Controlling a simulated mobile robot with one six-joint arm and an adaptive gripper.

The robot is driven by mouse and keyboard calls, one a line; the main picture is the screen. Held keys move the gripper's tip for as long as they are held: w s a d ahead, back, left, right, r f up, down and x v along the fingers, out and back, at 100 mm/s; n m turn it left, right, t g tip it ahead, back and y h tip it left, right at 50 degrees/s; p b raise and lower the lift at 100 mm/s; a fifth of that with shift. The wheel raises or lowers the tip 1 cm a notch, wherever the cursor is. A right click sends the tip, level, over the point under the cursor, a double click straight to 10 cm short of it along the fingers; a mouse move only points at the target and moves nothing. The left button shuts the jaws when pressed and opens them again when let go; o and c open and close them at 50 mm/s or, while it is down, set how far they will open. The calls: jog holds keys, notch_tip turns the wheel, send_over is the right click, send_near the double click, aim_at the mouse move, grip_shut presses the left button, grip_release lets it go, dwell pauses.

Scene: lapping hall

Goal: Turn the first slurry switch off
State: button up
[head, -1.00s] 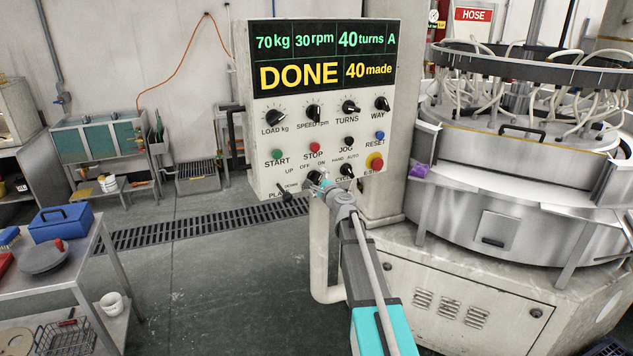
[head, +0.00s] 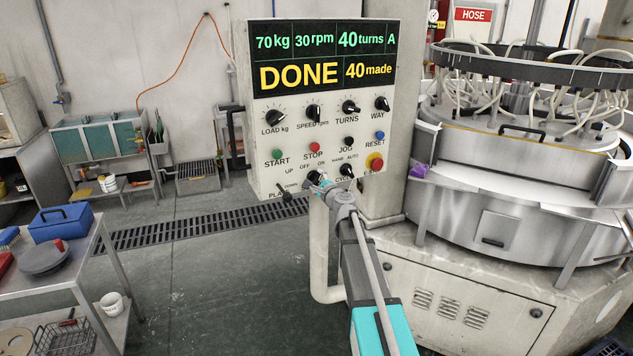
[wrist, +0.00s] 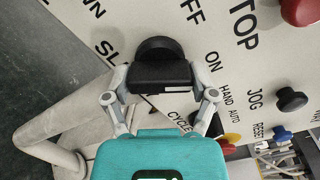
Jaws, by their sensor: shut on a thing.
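The slurry switch is a black rotary knob (wrist: 160,50) on the white control panel (head: 285,205), with OFF and ON printed beside it. In the wrist view part of its name, "SL", shows on the panel. My gripper (wrist: 160,76) is shut on the knob's bar, one finger at each end. In the head view my gripper (head: 318,181) touches the panel's lower row and covers most of the knob. I cannot tell which mark the knob points at. The panel display (head: 325,58) reads DONE and 40 made.
A lever (head: 286,195) marked UP and DOWN sits left of the switch. The HAND/AUTO knob (head: 347,170) and the red emergency button (head: 375,162) are close on the right. The lapping machine (head: 520,220) stands right; a bench (head: 85,260) stands left.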

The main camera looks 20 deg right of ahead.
jog(key=shift+n, duration=0.3)
jog(key=n, duration=1.1)
dwell(0.5)
jog(key=o, duration=1)
jog(key=shift+o, duration=0.2)
jog(key=shift+s, duration=0.15)
jog(key=s+d, duration=0.1)
jog(key=s, duration=1)
jog(key=shift+s+d, duration=0.25)
jog(key=shift+s, duration=0.05)
